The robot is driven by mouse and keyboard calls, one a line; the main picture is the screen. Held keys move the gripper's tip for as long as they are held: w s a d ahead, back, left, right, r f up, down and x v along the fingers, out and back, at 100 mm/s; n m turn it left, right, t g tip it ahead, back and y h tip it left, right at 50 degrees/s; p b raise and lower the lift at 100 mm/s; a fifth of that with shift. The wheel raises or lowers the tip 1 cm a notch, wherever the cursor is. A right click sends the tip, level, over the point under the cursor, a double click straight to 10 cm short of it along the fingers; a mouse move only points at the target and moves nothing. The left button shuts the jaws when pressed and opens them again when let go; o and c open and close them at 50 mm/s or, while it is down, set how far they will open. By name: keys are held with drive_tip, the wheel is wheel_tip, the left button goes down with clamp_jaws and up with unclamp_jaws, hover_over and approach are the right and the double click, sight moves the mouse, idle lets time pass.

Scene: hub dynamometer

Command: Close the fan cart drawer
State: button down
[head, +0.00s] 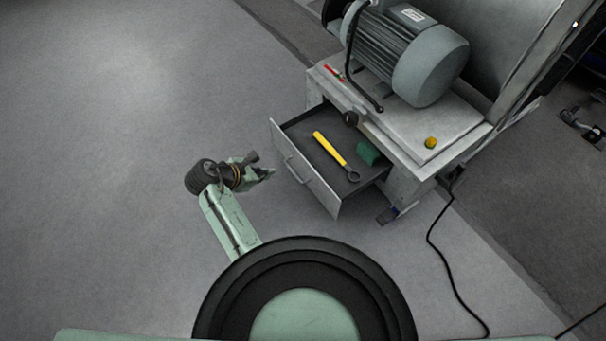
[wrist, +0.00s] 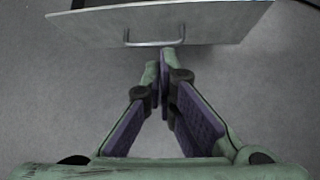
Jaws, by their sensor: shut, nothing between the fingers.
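The fan cart (head: 403,158) is a light grey cabinet at the upper right of the head view, with a motor (head: 408,55) on top. Its drawer (head: 305,170) stands pulled out toward the lower left. The drawer front also fills the top of the wrist view (wrist: 215,22), with its bar handle (wrist: 155,43). In the drawer lie a yellow-handled tool (head: 330,149), a green block (head: 368,153) and a dark round piece (head: 350,118). My gripper (head: 270,173) is shut and empty, just left of the drawer front; its fingertips (wrist: 165,55) are close below the handle. Contact cannot be told.
A red item (head: 334,72) and a yellow knob (head: 431,142) are on the cart top. A black cable (head: 432,240) runs down the floor right of the cart. The floor (head: 110,120) at the left is clear.

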sight(360, 144)
drive_tip(key=shift+g+h, duration=0.4)
drive_tip(key=shift+g, duration=0.1)
drive_tip(key=shift+w+d+f, duration=0.8)
drive_tip(key=shift+d+f, duration=0.65)
drive_tip(key=shift+d, duration=0.45)
drive_tip(key=shift+w+d+f, duration=0.75)
drive_tip(key=shift+d+f, duration=0.75)
drive_tip(key=shift+d, duration=0.45)
drive_tip(key=shift+w+d+f, duration=0.8)
drive_tip(key=shift+d+f, duration=0.65)
drive_tip(key=shift+d, duration=0.45)
drive_tip(key=w+d, duration=0.4)
drive_tip(key=d, duration=0.2)
drive_tip(key=w+d+b, duration=0.1)
drive_tip(key=w+d, duration=0.4)
drive_tip(key=d, duration=0.1)
drive_tip(key=w+d, duration=0.4)
drive_tip(key=d, duration=0.2)
drive_tip(key=shift+w+d, duration=0.25)
drive_tip(key=shift+d, duration=0.1)
drive_tip(key=shift+w+d+b, duration=0.3)
drive_tip(key=shift+w+d, duration=0.05)
drive_tip(key=shift+d, duration=0.1)
drive_tip(key=shift+w+d+r, duration=0.1)
drive_tip(key=shift+r, duration=0.1)
